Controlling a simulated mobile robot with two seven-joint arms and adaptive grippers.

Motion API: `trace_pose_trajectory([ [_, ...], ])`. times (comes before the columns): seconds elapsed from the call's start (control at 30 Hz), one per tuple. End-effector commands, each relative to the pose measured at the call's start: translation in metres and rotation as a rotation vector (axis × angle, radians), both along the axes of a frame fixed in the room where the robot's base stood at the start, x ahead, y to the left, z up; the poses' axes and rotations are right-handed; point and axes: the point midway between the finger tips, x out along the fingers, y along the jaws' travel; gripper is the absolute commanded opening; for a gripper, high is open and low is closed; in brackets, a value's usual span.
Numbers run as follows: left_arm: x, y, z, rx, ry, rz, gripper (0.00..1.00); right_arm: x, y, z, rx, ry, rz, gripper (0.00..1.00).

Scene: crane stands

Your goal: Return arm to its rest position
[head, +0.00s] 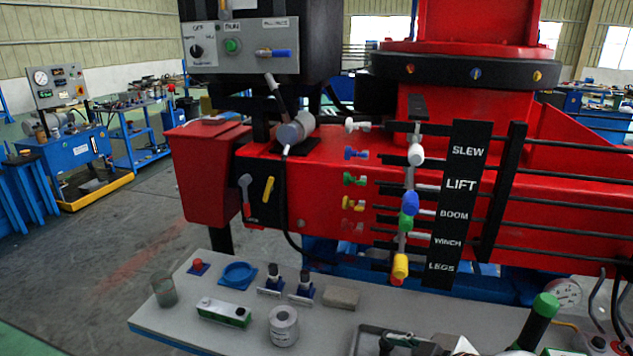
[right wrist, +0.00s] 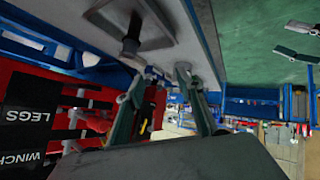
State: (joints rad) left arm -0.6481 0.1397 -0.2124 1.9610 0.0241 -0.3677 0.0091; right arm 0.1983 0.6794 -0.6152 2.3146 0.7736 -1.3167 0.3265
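My right gripper (right wrist: 160,88) shows in the right wrist view. Its two fingers stand apart with nothing held between them, so it is open. The lower edge of a grey bench top with a dark fitting (right wrist: 132,38) shows above the fingers, and the red crane with its black LEGS label (right wrist: 30,115) is on the left. I cannot tell whether the fingers touch anything. My left gripper is in no view.
The head view shows the red crane (head: 335,185) with coloured lever knobs (head: 411,203) and a label board (head: 458,205). Open floor lies left.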

Motion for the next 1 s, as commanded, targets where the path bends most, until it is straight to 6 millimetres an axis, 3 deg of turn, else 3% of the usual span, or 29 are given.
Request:
trace_pose_trajectory([
  [0.17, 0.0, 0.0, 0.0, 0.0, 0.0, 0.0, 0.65, -0.015, -0.024, -0.018, -0.068, -0.054, -0.126, 0.37],
  [0.37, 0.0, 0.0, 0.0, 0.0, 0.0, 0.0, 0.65, -0.049, -0.092, -0.047, -0.226, -0.038, -0.325, 0.37],
  [0.6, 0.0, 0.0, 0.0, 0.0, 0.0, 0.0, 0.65, -0.109, -0.172, -0.077, -0.435, 0.057, -0.504, 0.37],
  [0.8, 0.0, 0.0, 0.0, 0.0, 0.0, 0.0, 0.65, -0.163, -0.222, -0.091, -0.584, 0.15, -0.601, 0.37],
  [1.0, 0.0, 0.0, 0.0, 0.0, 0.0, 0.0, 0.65, -0.14, -0.181, -0.128, -0.424, 0.105, -0.549, 0.37],
])
